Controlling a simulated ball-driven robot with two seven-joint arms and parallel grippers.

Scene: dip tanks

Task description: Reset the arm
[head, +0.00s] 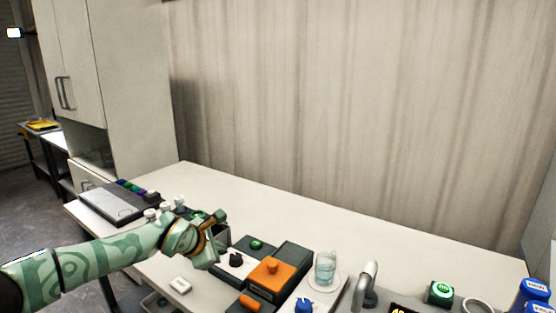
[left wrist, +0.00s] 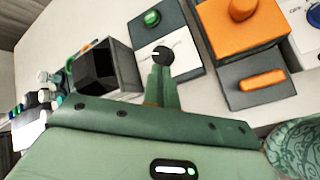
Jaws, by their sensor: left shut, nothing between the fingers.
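My left arm, pale green with leaf patterns, comes in from the left in the head view and reaches over the table. My right gripper is not in view.
Near the gripper stand the dark open box (left wrist: 108,72), the black knob (head: 236,260), an orange-topped unit (head: 270,274) and a green button (head: 256,244). The table's back (head: 300,213) is clear.

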